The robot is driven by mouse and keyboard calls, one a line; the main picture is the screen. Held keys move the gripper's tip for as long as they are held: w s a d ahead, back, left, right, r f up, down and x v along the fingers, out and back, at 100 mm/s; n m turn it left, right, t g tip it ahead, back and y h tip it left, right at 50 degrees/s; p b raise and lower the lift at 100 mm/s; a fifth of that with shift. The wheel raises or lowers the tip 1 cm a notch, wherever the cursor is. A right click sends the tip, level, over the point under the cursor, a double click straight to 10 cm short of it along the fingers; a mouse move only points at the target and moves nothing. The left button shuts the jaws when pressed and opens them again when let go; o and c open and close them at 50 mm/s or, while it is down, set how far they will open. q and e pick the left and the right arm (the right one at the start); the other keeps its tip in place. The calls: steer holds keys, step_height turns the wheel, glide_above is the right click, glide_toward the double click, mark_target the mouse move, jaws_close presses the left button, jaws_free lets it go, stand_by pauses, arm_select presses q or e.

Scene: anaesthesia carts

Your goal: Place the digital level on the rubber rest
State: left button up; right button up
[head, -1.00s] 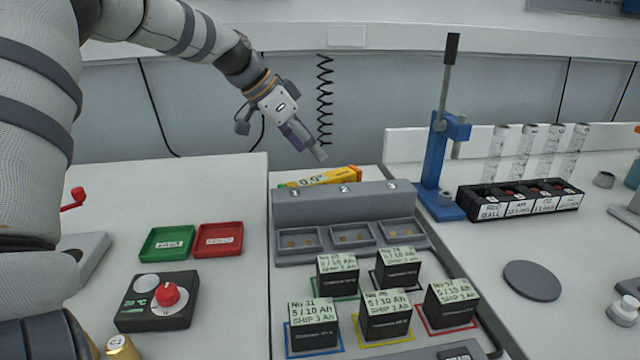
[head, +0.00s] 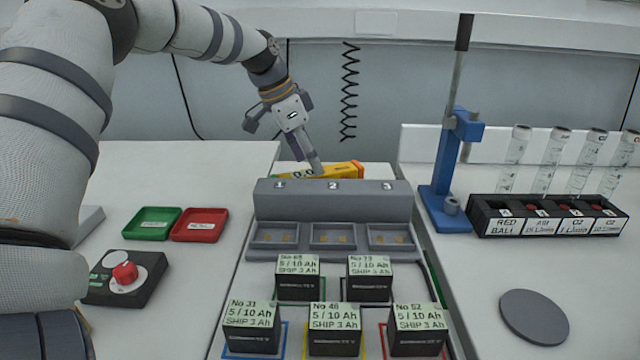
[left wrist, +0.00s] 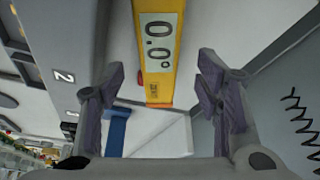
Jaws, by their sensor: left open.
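The digital level (head: 346,170) is a yellow bar with a 0.0 display, lying behind the grey numbered charger block. It also shows in the left wrist view (left wrist: 158,75), where its near end lies between my open fingers. My left gripper (head: 313,167) points down at the level, its tips overlapping it in the head view. The wrist view shows a gap on both sides of the level, so it is not held. A flat dark grey round pad (head: 534,316) on the right bench may be the rubber rest; I cannot confirm this. My right gripper is not in view.
The charger block (head: 333,208) stands in front of the level, with several black batteries before it. A blue stand (head: 443,190) with a tall lever rises to the right. A black rack (head: 545,216) of glass tubes stands farther right. Green and red trays are at left.

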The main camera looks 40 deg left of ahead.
arm_select(q)
steer(key=x, duration=0.4)
steer(key=shift+d+f+b, duration=0.1)
steer(key=shift+f+b, duration=0.2)
steer(key=shift+w+f, duration=0.2)
steer(key=shift+f, duration=0.05)
steer(key=shift+r, duration=0.2)
steer(key=shift+f, duration=0.25)
jaws_close()
